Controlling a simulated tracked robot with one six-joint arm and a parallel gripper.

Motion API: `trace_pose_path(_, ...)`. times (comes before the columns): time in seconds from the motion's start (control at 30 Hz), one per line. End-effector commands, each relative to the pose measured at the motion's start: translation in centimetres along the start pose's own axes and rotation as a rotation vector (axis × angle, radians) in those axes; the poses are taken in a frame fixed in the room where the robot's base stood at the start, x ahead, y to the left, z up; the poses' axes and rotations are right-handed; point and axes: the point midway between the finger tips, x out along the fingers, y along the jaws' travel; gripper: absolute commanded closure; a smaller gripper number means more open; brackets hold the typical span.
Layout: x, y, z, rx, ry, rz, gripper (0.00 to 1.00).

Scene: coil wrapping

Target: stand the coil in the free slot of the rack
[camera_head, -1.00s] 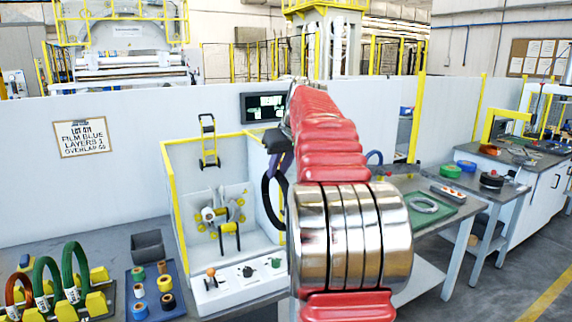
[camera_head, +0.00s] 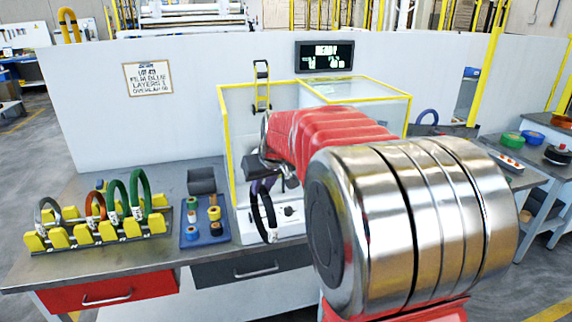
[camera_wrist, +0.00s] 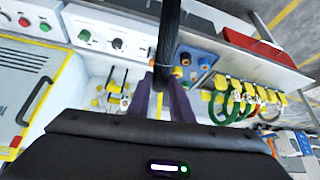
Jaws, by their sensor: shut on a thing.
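The coil (camera_head: 271,213) is a black ring hanging on edge from my gripper (camera_head: 264,184), left of my red arm in the head view. In the wrist view the coil (camera_wrist: 169,40) runs up from between my purple fingers (camera_wrist: 165,100), which are shut on it. The rack (camera_head: 90,243) has yellow blocks and stands at the left of the bench, apart from the coil. It holds a grey coil (camera_head: 40,214), an orange coil and two green coils (camera_head: 146,190). A gap shows between the grey and orange coils. The rack's yellow blocks (camera_wrist: 272,97) also show in the wrist view.
A blue tray (camera_head: 188,238) with several tape rolls lies between rack and coil, with a dark bin (camera_head: 202,182) behind it. A yellow-framed clear enclosure (camera_head: 226,130) stands beside the coil. A white wall (camera_head: 90,110) closes the back.

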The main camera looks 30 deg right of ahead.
Motion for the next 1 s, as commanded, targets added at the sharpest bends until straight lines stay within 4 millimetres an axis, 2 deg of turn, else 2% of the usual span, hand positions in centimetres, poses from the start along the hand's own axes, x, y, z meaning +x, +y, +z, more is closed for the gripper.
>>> trace_pose_path(0.03, 0.6, -1.5, 0.5, -0.012, 0.001, -0.006, 1.0)
trace_pose_path(0.1, 1.6, -3.2, 1.3, -0.023, 0.001, -0.011, 1.0)
trace_pose_path(0.6, 7.3, -15.2, 7.5, -0.101, 0.008, -0.059, 1.0)
trace_pose_path(0.8, 8.5, -18.3, 9.1, -0.123, 0.014, -0.078, 1.0)
trace_pose_path(1.0, 8.7, -19.0, 9.6, -0.127, 0.015, -0.082, 1.0)
